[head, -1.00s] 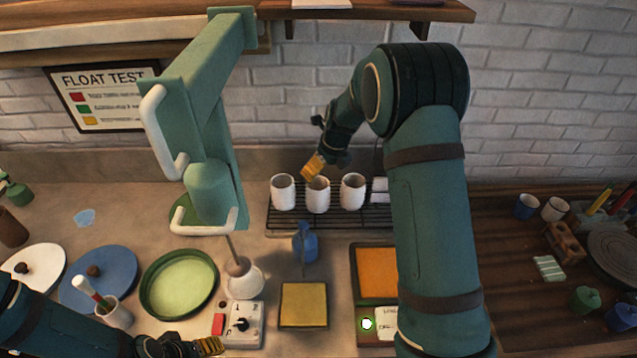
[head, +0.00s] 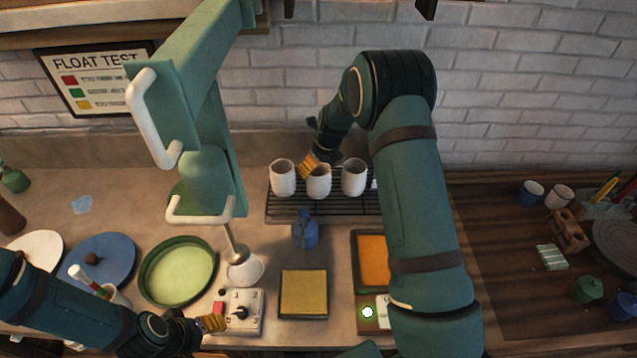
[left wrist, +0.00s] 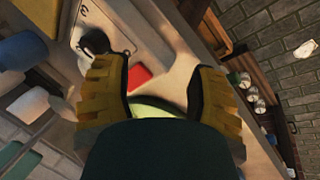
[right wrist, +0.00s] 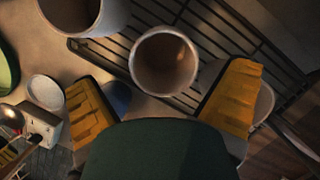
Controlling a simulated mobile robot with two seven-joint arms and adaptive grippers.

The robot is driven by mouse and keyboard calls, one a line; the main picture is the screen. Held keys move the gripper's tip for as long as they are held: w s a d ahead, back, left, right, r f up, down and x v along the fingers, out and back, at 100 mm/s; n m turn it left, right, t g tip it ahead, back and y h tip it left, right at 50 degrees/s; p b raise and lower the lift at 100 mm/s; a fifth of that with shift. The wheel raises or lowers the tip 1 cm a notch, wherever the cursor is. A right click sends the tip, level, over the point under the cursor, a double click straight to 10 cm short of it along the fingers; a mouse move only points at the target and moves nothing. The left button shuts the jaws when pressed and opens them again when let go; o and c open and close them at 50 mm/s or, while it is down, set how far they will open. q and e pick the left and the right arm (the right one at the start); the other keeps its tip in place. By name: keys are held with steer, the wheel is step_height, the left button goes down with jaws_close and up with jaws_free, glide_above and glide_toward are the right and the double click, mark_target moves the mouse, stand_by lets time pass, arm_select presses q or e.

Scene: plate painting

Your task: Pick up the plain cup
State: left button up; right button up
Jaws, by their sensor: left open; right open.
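Three white cups stand upright on a black wire rack (head: 290,212): a left cup (head: 283,178), a middle cup (head: 319,184) and a right cup (head: 354,177). I cannot tell for certain which is the plain one. My right gripper (head: 308,165) is open at the rim of the middle cup, between it and the left cup in the head view. In the right wrist view, one open-topped empty cup (right wrist: 163,50) shows ahead between the spread fingers. My left gripper (head: 215,323) is open and empty beside the control box (head: 243,325) at the front.
A blue bottle (head: 305,232) stands in front of the rack. A green press-like fixture with white handles (head: 205,180) stands left of the rack. A green dish (head: 178,272), a yellow pad (head: 303,292) and an orange tile (head: 372,262) lie in front.

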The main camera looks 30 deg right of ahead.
mark_target(318, 173)
steer(key=x, duration=0.5)
steer(key=shift+d, duration=0.2)
steer(key=shift+r, duration=0.1)
steer(key=shift+s, duration=0.1)
steer(key=c, duration=1.2)
